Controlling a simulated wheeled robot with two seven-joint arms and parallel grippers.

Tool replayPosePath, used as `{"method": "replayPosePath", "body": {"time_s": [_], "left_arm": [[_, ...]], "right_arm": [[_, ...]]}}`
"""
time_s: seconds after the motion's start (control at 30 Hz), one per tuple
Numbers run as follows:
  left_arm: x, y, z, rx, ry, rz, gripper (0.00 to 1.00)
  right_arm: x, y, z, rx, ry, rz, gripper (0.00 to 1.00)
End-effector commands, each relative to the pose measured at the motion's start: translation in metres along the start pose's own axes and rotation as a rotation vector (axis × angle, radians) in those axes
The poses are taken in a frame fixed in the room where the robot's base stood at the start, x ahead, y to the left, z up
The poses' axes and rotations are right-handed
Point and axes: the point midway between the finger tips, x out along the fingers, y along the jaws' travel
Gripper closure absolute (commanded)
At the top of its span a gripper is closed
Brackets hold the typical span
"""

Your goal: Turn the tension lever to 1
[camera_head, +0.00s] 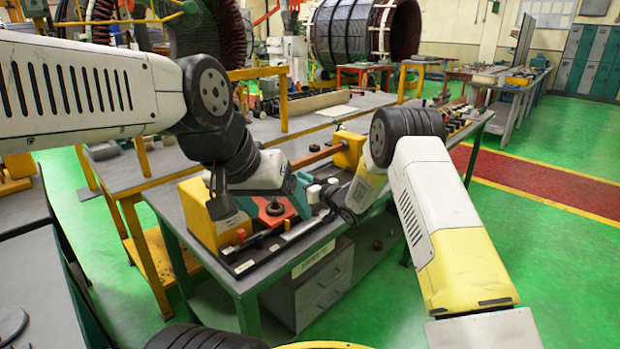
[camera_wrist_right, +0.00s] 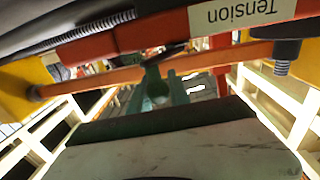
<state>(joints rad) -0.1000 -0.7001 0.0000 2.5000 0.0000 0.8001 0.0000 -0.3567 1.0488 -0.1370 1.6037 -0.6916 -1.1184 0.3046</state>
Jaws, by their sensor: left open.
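The tension unit stands on the workbench in the head view, with a yellow end block (camera_head: 212,220) and a red part (camera_head: 268,217) carrying a black knob (camera_head: 275,208). My left gripper (camera_head: 303,199), teal and open, is over the red part, partly hidden by my wrist. My right gripper (camera_head: 333,195) is close beside it on the right; its fingers are too small to read there. In the right wrist view a red part bears an upside-down "Tension" label (camera_wrist_right: 245,12). Green finger parts (camera_wrist_right: 162,92) show below an orange bar (camera_wrist_right: 110,80). I cannot tell the lever's setting.
The grey workbench (camera_head: 330,232) has a drawer cabinet (camera_head: 322,282) under it. A second bench with a yellow frame (camera_head: 150,235) stands behind it on the left. Both my arms reach close together over the unit. Open green floor (camera_head: 545,255) lies to the right.

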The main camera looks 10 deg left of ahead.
Motion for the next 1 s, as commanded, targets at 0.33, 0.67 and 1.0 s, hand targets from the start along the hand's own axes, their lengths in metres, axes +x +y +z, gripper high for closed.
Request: {"method": "replayPosePath", "body": {"time_s": [0.33, 0.67, 1.0], "left_arm": [[0.0, 0.0, 0.0, 0.0, 0.0, 0.0, 0.22], [0.0, 0.0, 0.0, 0.0, 0.0, 0.0, 0.22], [0.0, 0.0, 0.0, 0.0, 0.0, 0.0, 0.22]], "right_arm": [[-0.001, 0.0, 0.0, 0.003, 0.0, 0.017, 1.0], [-0.006, -0.002, 0.0, 0.004, -0.001, 0.187, 1.0], [-0.013, -0.006, 0.001, 0.001, -0.002, 0.457, 1.0]]}}
